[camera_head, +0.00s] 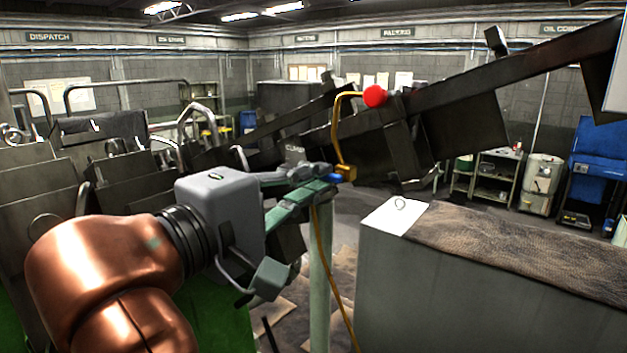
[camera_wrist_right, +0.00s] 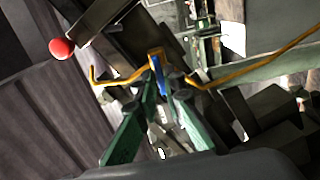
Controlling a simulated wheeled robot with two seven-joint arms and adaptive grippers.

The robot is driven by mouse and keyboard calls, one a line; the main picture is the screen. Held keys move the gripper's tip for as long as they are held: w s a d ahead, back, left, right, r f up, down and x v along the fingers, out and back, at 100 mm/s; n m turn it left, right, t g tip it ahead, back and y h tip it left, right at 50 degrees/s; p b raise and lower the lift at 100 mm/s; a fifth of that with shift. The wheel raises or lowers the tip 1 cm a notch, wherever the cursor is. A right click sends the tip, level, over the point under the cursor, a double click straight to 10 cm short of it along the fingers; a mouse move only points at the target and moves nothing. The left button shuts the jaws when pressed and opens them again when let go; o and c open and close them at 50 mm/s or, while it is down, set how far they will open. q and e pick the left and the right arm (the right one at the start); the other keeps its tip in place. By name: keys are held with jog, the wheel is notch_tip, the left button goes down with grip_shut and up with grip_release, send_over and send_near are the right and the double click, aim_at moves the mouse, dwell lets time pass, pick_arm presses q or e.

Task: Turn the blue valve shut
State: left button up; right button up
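The blue valve (camera_head: 336,177) is a small blue handle on a brass body (camera_head: 347,172) in a yellow pipe line, near the middle of the head view. It also shows in the right wrist view (camera_wrist_right: 159,70). My right gripper (camera_head: 327,177) reaches it from the left. In the right wrist view its green-padded fingers (camera_wrist_right: 159,84) converge with one tip on each side of the blue handle, appearing to touch it. The tips partly cover the handle. My left gripper is out of view.
The yellow pipe rises to a red ball (camera_head: 375,96) beside a dark sloping beam (camera_head: 460,90). A pale green post (camera_head: 320,270) stands below the valve. A grey cabinet with a brown mat (camera_head: 530,250) fills the right front. Metal bins stand at left.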

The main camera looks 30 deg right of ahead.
jog(key=o, duration=0.3)
jog(key=shift+o, duration=0.2)
jog(key=shift+a, duration=0.1)
jog(key=v, duration=1.2)
jog(key=shift+f, duration=0.1)
